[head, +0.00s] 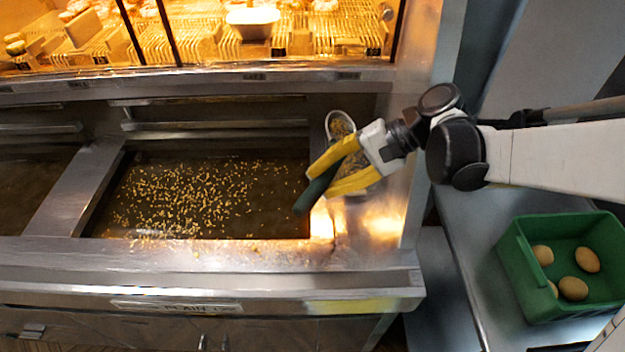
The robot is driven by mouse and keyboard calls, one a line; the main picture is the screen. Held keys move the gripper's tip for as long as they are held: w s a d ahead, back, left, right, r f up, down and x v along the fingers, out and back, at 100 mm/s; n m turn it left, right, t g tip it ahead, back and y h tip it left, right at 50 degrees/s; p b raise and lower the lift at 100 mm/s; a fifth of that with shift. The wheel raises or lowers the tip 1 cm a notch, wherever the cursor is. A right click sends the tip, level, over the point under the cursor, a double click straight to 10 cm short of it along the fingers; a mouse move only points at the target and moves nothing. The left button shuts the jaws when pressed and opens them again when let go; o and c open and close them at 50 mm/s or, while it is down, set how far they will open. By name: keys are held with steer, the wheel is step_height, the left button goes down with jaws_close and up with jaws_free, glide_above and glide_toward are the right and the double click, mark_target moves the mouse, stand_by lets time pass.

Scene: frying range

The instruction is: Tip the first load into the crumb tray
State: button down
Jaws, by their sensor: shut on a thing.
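My gripper (318,183), with yellow fingers, is over the right end of the fryer and shut on a dark green handle (304,204). The handle slants down to the left; what it joins is hidden behind the fingers. A rounded metal rim (329,118) with yellow crumbs (341,127) inside shows just beyond the fingers. More crumbs show between and beside the fingers. I cannot tell whether this rim belongs to the held tool or to the crumb tray. Many loose crumbs (190,195) float in the dark oil of the fryer pan.
A steel divider (75,190) separates a second pan at the left. A steel front ledge (200,255) runs along the fryer. A lit rack (190,42) with a white dish (252,20) stands behind. A green crate (522,270) with several brown potato-like items sits at the right.

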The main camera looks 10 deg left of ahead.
steer(key=s+d+f+n+y+b, duration=0.1)
steer(key=d+f+y+b, duration=0.3)
steer(key=b, duration=0.7)
steer(key=shift+s+d+f+n+y+b, duration=0.25)
steer(key=shift+d+n+y+b, duration=0.15)
steer(key=shift+d+y, duration=0.5)
steer(key=shift+a+r, duration=0.1)
steer(key=shift+a, duration=0.05)
steer(key=shift+r, duration=0.1)
